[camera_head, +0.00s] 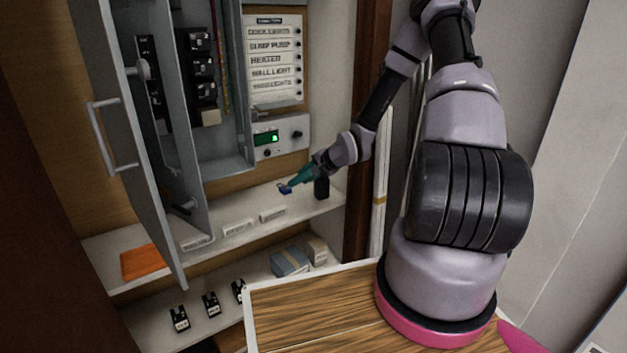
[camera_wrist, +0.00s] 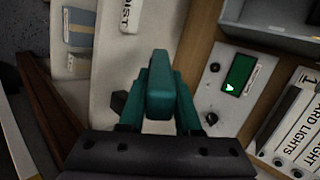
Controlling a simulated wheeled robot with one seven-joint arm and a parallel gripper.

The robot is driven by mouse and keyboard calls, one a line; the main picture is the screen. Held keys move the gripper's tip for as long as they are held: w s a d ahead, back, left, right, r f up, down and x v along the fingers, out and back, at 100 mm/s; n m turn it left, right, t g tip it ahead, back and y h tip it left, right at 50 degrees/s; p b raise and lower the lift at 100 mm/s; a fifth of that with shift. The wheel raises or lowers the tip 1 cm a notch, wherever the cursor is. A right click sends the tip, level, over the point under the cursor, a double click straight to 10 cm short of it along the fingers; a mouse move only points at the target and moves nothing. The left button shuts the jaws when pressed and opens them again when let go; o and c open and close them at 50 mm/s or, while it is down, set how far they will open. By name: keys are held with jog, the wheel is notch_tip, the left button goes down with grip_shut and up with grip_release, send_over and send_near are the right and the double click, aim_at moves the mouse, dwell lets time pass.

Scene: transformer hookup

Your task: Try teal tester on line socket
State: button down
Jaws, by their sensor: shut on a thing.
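My gripper (camera_head: 288,187) is out over the white upper shelf, below and in front of a light grey meter box (camera_head: 281,136). In the wrist view, my gripper (camera_wrist: 160,75) is shut on a teal block (camera_wrist: 160,95), which looks like the teal tester. The meter box also shows in the wrist view (camera_wrist: 222,105), with a lit green screen (camera_wrist: 239,74) and two round dark fittings. The teal block is apart from the box. I cannot tell which fitting, if any, is the line socket. A small blue part shows at the gripper's tip in the head view.
An open grey cabinet door (camera_head: 124,110) stands at the left. A black item (camera_head: 321,188) stands on the upper shelf beside the gripper. An orange item (camera_head: 142,262) lies at its left end. The lower shelf holds several black parts and a blue-grey box (camera_head: 290,262).

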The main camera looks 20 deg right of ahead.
jog(key=r+m+t, duration=0.1)
jog(key=a+r+t, duration=0.1)
jog(key=w+a+r+m+t+h, duration=0.1)
jog(key=shift+r+m+t, duration=0.3)
jog(key=shift+w+a+r+t, duration=0.15)
jog(key=shift+r+t, duration=0.05)
jog(key=shift+r, duration=0.15)
jog(key=shift+w+a+r+t, duration=0.1)
jog(key=shift+r+t, duration=0.1)
jog(key=shift+r, duration=0.15)
jog(key=w+a, duration=0.2)
jog(key=w, duration=0.5)
jog(key=shift+a, duration=0.2)
jog(key=shift+w+a, duration=0.15)
jog(key=shift+w, duration=0.45)
dwell(1.0)
